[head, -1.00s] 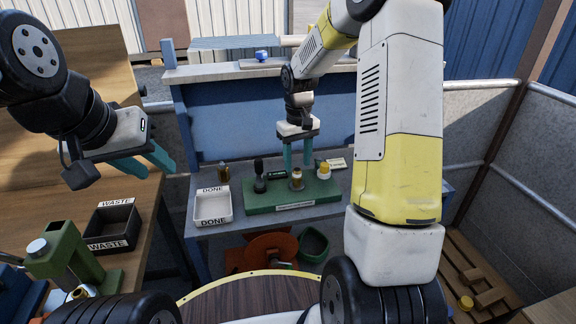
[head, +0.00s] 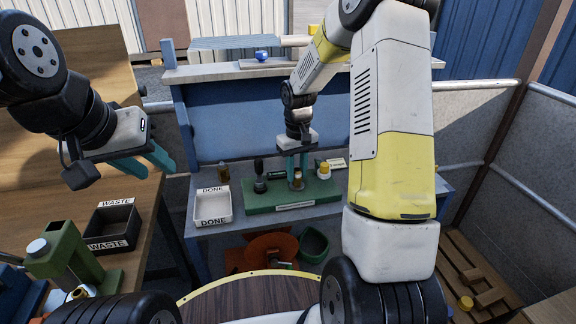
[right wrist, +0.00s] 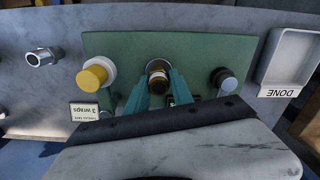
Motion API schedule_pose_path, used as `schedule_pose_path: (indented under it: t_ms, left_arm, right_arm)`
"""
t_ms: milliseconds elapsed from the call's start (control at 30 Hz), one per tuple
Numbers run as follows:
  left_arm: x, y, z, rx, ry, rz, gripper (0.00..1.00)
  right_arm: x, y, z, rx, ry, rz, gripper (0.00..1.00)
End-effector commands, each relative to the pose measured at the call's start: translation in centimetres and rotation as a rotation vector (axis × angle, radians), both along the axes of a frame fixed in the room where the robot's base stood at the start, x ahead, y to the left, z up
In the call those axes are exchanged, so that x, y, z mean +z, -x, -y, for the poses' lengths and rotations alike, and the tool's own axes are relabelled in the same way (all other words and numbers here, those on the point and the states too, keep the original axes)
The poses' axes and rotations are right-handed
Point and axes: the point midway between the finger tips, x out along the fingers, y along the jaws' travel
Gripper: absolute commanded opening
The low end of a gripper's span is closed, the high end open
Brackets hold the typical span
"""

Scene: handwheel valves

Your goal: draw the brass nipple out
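The brass nipple (head: 298,183) stands in the middle fitting of a green block (head: 262,208). In the right wrist view the nipple (right wrist: 157,76) shows as a brown-gold ring with a dark bore and a pale rim. My right gripper (head: 297,178) points straight down at it. Its teal fingers lie on either side of the nipple and appear to touch it, shut on it; the contact is partly hidden. My left gripper (head: 150,165) is open and empty, high at the left, away from the block.
A black-handled fitting (head: 259,178) and a yellow-capped fitting (head: 323,170) flank the nipple closely. The white DONE tray (head: 212,207) is left of the block; the black WASTE tray (head: 112,226) is on the wooden bench.

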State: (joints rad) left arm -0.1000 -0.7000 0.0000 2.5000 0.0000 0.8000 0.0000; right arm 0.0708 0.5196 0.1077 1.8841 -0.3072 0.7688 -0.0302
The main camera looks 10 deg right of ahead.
Motion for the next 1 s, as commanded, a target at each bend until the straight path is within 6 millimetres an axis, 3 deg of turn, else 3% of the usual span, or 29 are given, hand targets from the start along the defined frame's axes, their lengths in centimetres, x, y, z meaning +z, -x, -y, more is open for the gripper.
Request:
schedule_pose_path:
  t_ms: [767,1000]
  left_arm:
    - [0.0,0.0,0.0,0.0,0.0,0.0,0.36]
    - [0.0,0.0,0.0,0.0,0.0,0.0,0.36]
  right_arm:
    - [0.5,-0.1,0.2,-0.001,0.001,0.002,0.0]
    - [2.0,-0.1,0.1,-0.001,0.002,0.004,0.0]
